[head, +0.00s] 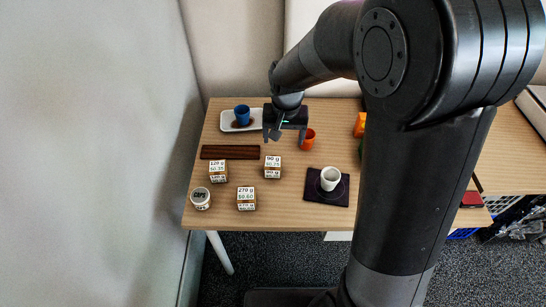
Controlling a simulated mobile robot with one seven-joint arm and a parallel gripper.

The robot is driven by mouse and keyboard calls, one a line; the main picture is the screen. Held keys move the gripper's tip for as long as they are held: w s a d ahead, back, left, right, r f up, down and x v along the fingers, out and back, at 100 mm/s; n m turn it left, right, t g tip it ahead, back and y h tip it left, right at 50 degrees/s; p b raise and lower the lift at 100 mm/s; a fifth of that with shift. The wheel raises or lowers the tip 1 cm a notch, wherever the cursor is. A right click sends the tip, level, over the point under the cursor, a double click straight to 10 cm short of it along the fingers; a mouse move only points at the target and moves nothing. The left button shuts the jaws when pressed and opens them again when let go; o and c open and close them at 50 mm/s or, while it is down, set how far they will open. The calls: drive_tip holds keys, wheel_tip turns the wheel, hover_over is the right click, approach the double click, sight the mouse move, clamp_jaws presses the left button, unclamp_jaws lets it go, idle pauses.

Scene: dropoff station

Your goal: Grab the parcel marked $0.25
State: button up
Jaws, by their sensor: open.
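The parcel marked $0.25 (272,167) is a small brown box with a white label that also reads 90 G. It stands on the wooden table (265,218) near its middle. My gripper (286,136) is open, its two fingers pointing down, above the far part of the table. In the picture it lies just above and slightly right of the parcel, apart from it. Nothing shows between the fingers. Two similar parcels stand close by: one marked $0.35 (218,170) to the left and one marked $0.60 (246,198) nearer the front.
A round labelled tub (200,198) stands at the front left. A dark brown slatted board (230,152) lies behind the parcels. A white tray (228,128) carries a blue cup (242,115). An orange cup (308,139) and a white cup (330,178) on a dark mat (313,197) stand right.

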drive_tip(key=g, duration=0.1)
hover_over(273, 162)
drive_tip(key=f, duration=0.5)
drive_tip(key=s+f, duration=0.1)
drive_tip(key=f, duration=0.1)
drive_tip(key=shift+a+f, duration=0.25)
drive_tip(key=shift+f, duration=0.05)
wheel_tip(273, 162, down, 5)
drive_tip(key=shift+w+f, duration=0.1)
drive_tip(key=shift+w+d+f, duration=0.1)
drive_tip(key=shift+w+f, duration=0.05)
drive_tip(key=shift+f, duration=0.7)
drive_tip(key=shift+w+d+f, duration=0.1)
drive_tip(key=shift+w+f, duration=0.1)
drive_tip(key=shift+f, duration=0.65)
drive_tip(key=shift+w+d+f, duration=0.1)
drive_tip(key=shift+w+f, duration=0.05)
drive_tip(key=shift+f, duration=0.7)
drive_tip(key=c, duration=1.1)
drive_tip(key=shift+r, duration=0.15)
